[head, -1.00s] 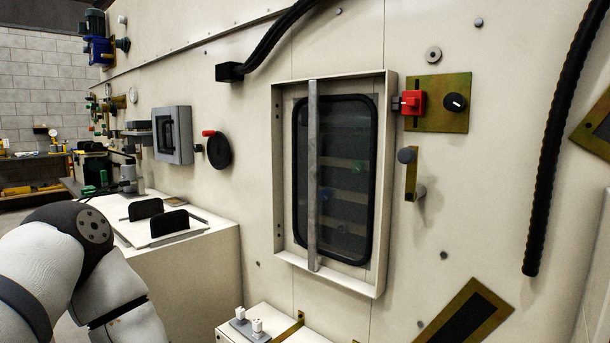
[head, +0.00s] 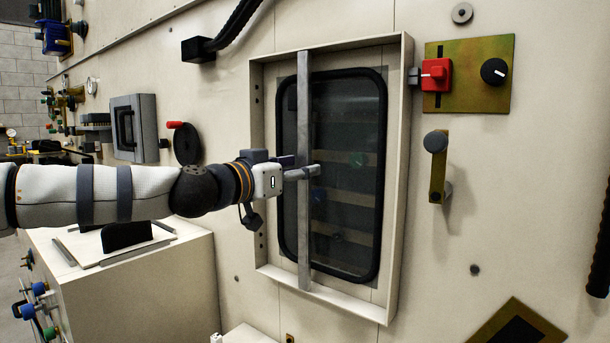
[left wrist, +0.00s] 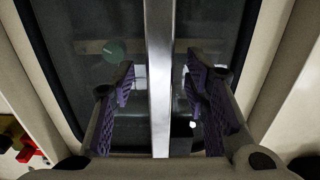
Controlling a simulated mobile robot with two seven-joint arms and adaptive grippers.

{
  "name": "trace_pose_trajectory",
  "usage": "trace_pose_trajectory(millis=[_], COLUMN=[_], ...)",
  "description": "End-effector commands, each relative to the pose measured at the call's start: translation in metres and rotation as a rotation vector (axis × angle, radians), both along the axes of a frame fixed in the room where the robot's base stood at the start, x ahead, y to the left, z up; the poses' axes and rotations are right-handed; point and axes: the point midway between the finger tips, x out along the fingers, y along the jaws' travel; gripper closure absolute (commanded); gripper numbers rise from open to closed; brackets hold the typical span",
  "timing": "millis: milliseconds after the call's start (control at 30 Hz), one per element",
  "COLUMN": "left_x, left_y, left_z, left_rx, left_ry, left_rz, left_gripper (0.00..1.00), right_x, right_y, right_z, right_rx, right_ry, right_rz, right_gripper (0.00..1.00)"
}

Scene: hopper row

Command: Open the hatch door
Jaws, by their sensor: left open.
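The hatch door (head: 345,220) is a dark glazed panel with a black rounded rim, set inside a raised cream frame (head: 402,200) on the wall. It looks shut. A grey vertical bar (head: 304,240) runs from top to bottom across its left part. My left gripper (head: 304,171) is at the bar's mid-height, reaching in from the left. In the left wrist view its open fingers (left wrist: 160,92) stand on either side of the bar (left wrist: 160,40), with gaps on both sides. My right gripper is not in view.
Right of the frame are a red switch (head: 435,75), a black knob (head: 494,71) and a small brass-coloured handle (head: 437,170). A black round wheel with a red grip (head: 186,143) is behind my left arm. A cream cabinet (head: 130,290) stands below the arm.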

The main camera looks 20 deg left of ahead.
Motion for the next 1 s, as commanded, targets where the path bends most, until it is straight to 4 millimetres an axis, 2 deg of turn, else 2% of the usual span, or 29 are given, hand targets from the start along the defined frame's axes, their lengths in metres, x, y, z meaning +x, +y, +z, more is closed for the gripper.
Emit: trace_pose_trajectory(millis=[167,433,467,600,633,1000], left_x=[0.020,0.022,0.022,0.022,0.022,0.018], left_y=[-0.007,-0.009,-0.008,-0.008,-0.008,-0.008], left_z=[0.000,0.002,0.002,0.002,0.002,0.002], left_rx=[0.000,0.000,0.000,0.000,0.000,0.000], left_ry=[0.000,-0.001,-0.001,-0.001,-0.001,-0.001], left_rz=[0.000,-0.001,-0.001,-0.001,-0.001,-0.008], left_gripper=[0.58,0.58,0.63,0.95,1.00,1.00], right_x=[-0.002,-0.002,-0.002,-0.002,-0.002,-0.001], right_y=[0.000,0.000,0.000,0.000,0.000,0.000], right_z=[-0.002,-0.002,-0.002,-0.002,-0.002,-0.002], right_rx=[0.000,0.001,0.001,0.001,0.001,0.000], right_ry=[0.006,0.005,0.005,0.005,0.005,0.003], right_rz=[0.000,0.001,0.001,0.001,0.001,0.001], right_gripper=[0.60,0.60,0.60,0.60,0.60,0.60])
